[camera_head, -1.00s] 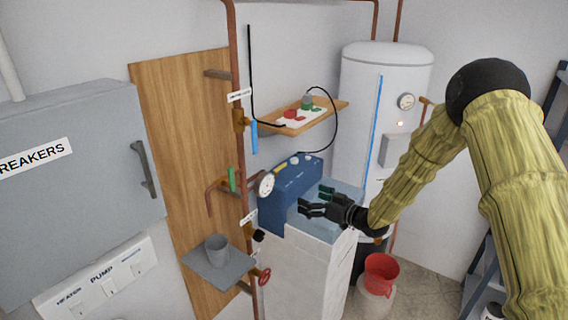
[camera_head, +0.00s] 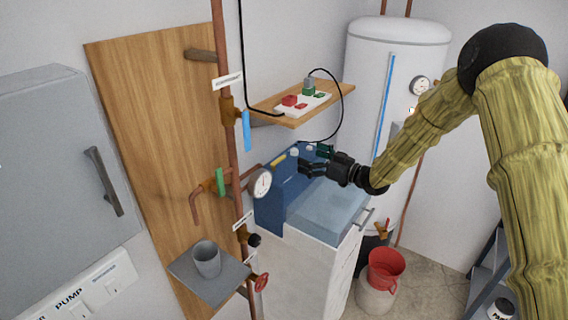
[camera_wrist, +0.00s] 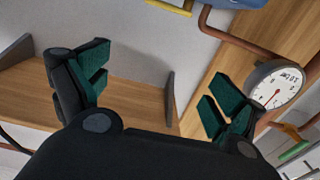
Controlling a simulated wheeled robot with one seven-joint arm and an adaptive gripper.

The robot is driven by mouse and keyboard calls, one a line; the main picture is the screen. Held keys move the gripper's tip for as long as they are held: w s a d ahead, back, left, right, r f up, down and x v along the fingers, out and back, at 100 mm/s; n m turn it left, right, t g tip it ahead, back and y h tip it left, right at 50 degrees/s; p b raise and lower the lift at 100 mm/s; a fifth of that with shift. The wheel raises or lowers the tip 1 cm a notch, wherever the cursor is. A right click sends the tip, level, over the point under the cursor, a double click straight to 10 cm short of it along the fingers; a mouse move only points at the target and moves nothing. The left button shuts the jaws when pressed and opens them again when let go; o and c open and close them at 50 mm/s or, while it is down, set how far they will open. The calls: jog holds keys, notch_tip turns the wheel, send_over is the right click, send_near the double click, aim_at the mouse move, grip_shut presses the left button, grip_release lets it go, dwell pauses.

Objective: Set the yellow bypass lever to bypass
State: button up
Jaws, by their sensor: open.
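My gripper (camera_head: 312,160) is open and empty, above the blue-backed white appliance (camera_head: 325,212) in the head view. Its dark green fingers stand wide apart in the wrist view (camera_wrist: 158,92). A yellow bar (camera_wrist: 172,7) shows at the top edge of the wrist view, partly cut off and beyond my fingers. I cannot tell surely whether it is the bypass lever. A small yellow strip (camera_head: 278,160) shows on the blue panel in the head view, left of my gripper. No bypass marking or setting is readable.
Copper pipes carry a gauge (camera_head: 260,183), a green lever (camera_head: 220,181) and a blue lever (camera_head: 246,131), left of my gripper. A wooden shelf (camera_head: 271,107) with a power strip and hanging black cable is above. A small grey shelf holds a cup (camera_head: 206,259).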

jog(key=b, duration=0.6)
send_near(281, 160)
jog(key=p+x, duration=0.2)
jog(key=x, duration=0.1)
jog(key=p+x, duration=0.2)
jog(key=x, duration=0.1)
jog(key=shift+w+a+r, duration=0.1)
jog(key=shift+a+r, duration=0.1)
jog(key=shift+a, duration=0.2)
jog(key=shift+p+x, duration=0.35)
jog(key=shift+x, duration=0.65)
jog(key=shift+f, duration=0.1)
jog(key=shift+c, duration=0.2)
jog(key=c, duration=1.4)
jog(key=shift+d, duration=0.1)
